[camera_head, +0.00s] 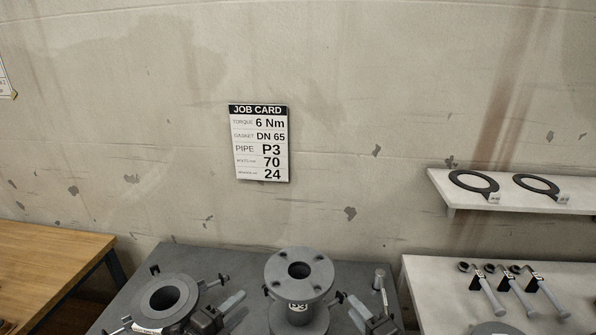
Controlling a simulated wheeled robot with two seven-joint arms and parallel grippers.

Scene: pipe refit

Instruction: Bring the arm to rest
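My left gripper (236,305) is at the bottom edge of the head view, a dark block with paler parts reaching up and right. It is between a wide ring flange and an upright pipe piece. My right gripper (350,306) is on the other side of the pipe piece, near the bottom edge, pointing up and left. Both are small and cut close to the frame edge. I cannot tell whether their fingers are open or shut. I see nothing clearly held in either. Most of my arms is out of view.
The flanged pipe piece (299,272) stands upright on a grey bench (210,257) beside the ring flange (165,296). A white table (420,283) at right holds several wrenches (487,290). A shelf (445,186) holds two gaskets (473,182). A job card (259,143) hangs behind. A wooden table (45,255) is left.

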